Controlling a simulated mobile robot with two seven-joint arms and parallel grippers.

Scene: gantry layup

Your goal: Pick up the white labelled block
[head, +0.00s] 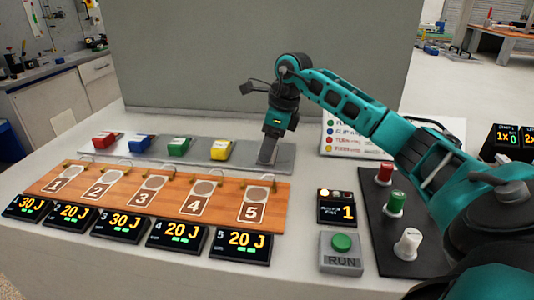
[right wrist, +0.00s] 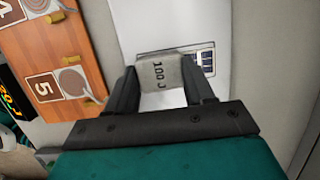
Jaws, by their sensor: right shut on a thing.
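The white labelled block (right wrist: 160,74) shows in the right wrist view as a pale grey-white block marked "100 J". It sits between the two fingers of my right gripper (right wrist: 163,88), which is shut on it. In the head view my right gripper (head: 268,150) points down over the right end of the grey strip (head: 245,150), to the right of the yellow block. There the block is hard to make out from the fingers. I cannot tell whether it touches the strip. My left gripper is not in view.
In front lie a wooden board (head: 125,205) with numbered spots and several displays. A RUN button box (head: 341,253) and a dark panel with knobs (head: 385,225) are at right.

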